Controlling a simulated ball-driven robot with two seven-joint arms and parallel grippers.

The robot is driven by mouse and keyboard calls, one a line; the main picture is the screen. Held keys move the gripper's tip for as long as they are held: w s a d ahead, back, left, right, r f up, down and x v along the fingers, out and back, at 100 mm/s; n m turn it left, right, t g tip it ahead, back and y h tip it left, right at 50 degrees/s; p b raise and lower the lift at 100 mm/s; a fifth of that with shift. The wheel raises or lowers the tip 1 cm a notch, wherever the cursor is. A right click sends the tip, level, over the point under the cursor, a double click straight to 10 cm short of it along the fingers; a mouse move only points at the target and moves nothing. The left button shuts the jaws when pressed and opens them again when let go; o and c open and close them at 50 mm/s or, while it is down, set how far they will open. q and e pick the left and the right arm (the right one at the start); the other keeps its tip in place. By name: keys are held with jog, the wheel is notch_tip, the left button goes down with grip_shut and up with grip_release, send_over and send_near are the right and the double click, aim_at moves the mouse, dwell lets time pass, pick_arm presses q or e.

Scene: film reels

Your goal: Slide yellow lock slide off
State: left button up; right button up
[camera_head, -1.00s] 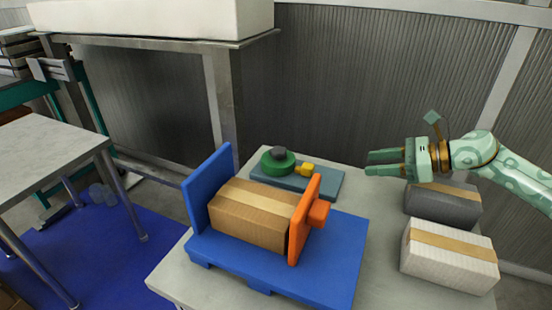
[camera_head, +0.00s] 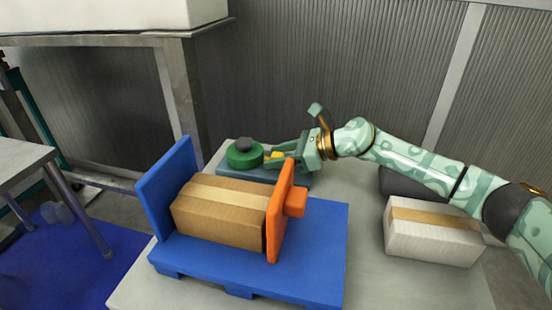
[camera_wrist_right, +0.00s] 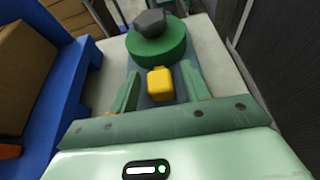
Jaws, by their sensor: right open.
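The yellow lock slide (camera_wrist_right: 160,84) is a small block on the grey-blue base plate (camera_head: 298,180), beside a round green disc (camera_head: 244,154) with a dark knob (camera_head: 244,144) on top. In the head view the yellow slide (camera_head: 276,156) is partly hidden by my right gripper. My right gripper (camera_head: 282,157) comes in from the right, with its fingers on either side of the slide. In the right wrist view the open fingers (camera_wrist_right: 159,88) show gaps to the slide on both sides. My left gripper is not in view.
A blue stand (camera_head: 310,262) holds a brown taped box (camera_head: 215,213) against an orange plate (camera_head: 280,215), in front of the base plate. A white box (camera_head: 432,232) and a dark box (camera_head: 400,183) sit at the right, under my right arm. The front right table top is clear.

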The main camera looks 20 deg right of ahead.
jog(key=shift+w+a, duration=0.15)
jog(key=shift+a, duration=0.05)
grip_shut()
jog(key=s+d, duration=0.2)
jog(key=d, duration=0.1)
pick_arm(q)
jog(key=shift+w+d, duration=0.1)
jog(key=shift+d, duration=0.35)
pick_arm(e)
jog(key=shift+f, duration=0.1)
grip_release()
jog(key=shift+s+d, duration=0.15)
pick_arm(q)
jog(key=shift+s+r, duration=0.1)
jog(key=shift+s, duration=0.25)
